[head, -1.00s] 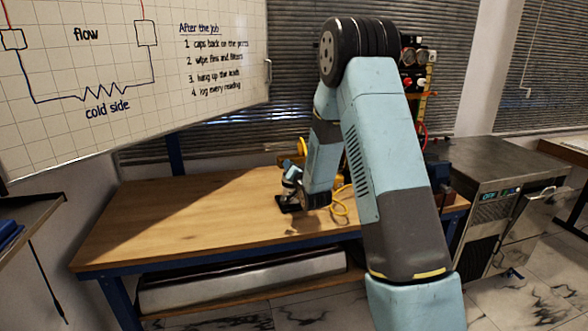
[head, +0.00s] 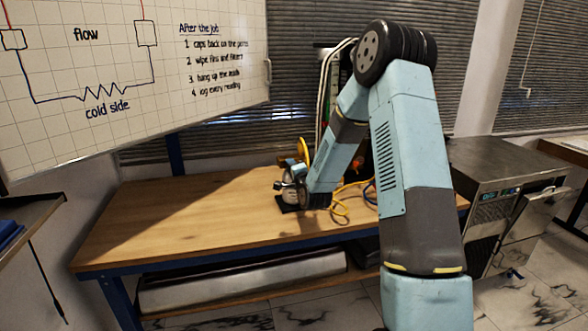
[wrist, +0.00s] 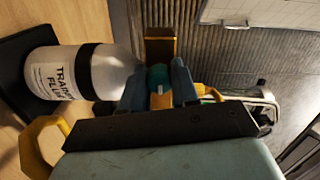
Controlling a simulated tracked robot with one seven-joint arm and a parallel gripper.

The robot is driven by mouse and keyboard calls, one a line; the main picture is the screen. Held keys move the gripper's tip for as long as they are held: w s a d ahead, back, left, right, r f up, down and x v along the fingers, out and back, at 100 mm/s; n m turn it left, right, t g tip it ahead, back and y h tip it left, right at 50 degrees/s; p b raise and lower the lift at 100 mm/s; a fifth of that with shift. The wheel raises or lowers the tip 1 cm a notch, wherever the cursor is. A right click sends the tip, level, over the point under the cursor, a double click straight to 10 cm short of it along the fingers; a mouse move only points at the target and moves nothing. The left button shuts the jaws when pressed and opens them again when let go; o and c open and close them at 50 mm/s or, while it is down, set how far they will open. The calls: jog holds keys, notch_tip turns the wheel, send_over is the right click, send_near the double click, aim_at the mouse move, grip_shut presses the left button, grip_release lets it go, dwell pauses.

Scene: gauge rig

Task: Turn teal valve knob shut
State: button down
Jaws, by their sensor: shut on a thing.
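The teal valve knob (wrist: 158,76) shows in the wrist view between the two blue fingers of my gripper (wrist: 158,88). My gripper is shut on it, and the fingers cover most of the knob. Beside the fingers on the left is a white bottle (wrist: 62,75) with a black band and a label that reads in part "TRA… FL…". In the head view my gripper (head: 291,185) is at the bottle on the wooden bench, and the knob is too small and hidden to make out there.
The wooden bench (head: 160,215) is clear on its left side. Yellow hoses (head: 342,208) lie right of my gripper. A whiteboard (head: 130,60) hangs at the upper left, and a steel cabinet (head: 500,165) stands at the right.

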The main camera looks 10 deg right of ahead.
jog(key=shift+a+f, duration=0.15)
jog(key=shift+a, duration=0.05)
dwell(0.4)
jog(key=c, duration=1.1)
grip_release()
jog(key=shift+o, duration=1.3)
jog(key=shift+d, duration=0.1)
jog(key=s+d, duration=0.1)
jog(key=s, duration=1.2)
jog(key=shift+s+d, duration=0.15)
jog(key=shift+s, duration=0.2)
